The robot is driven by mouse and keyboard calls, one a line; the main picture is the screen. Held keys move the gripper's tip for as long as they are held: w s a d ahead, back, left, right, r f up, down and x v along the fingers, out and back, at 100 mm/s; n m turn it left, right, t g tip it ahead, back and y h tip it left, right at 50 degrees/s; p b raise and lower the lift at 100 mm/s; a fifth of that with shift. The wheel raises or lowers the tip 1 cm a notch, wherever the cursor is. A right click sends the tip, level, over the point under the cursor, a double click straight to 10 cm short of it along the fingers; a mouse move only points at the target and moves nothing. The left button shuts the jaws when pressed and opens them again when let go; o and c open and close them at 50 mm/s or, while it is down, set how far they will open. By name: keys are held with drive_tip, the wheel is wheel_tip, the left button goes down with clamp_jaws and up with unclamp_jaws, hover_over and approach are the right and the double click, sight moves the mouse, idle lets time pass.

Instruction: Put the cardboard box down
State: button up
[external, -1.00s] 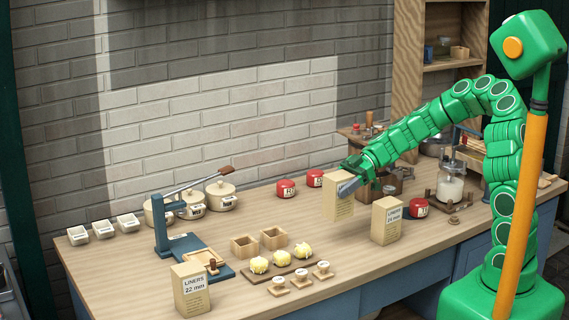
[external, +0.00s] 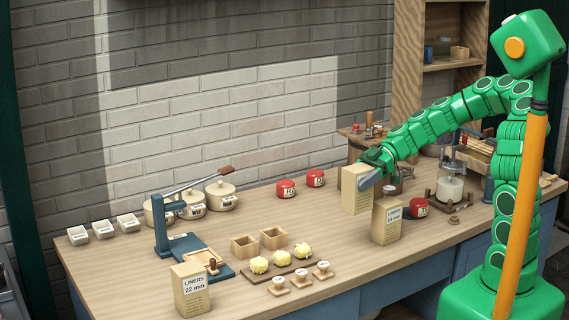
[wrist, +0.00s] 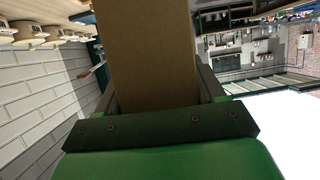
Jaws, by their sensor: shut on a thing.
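My gripper (external: 372,178) is shut on a tan cardboard box (external: 352,190). The box is upright, with small printed text on its front. It is at or just above the right half of the bench, behind another box; I cannot tell whether its bottom touches the top. In the wrist view the held box (wrist: 148,60) fills the middle between the two fingers, its plain face to the camera. A similar box labelled LINERS (external: 387,221) stands close in front and to the right. Another box labelled LINERS 22 mm (external: 192,290) stands at the bench's front left.
Red canisters (external: 286,190) stand behind and left of the held box, and another red canister (external: 419,207) stands to the right. A glass jar (external: 450,188) is farther right. The wooden bench top (external: 330,235) is clear left of the held box.

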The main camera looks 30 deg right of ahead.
drive_tip(key=w+a, duration=1.1)
drive_tip(key=w, duration=0.5)
drive_tip(key=shift+t, duration=0.4)
drive_tip(key=shift+w+a+f, duration=1.05)
drive_tip(key=shift+w+f, duration=0.95)
drive_tip(key=shift+f, duration=0.1)
drive_tip(key=shift+w+a+f, duration=1.1)
drive_tip(key=shift+w+f, duration=0.85)
drive_tip(key=shift+f, duration=0.1)
drive_tip(key=shift+w+a+f, duration=1.05)
drive_tip(key=shift+w+f, duration=0.95)
drive_tip(key=shift+f, duration=0.1)
drive_tip(key=shift+f, duration=0.1)
drive_tip(key=o, duration=1.2)
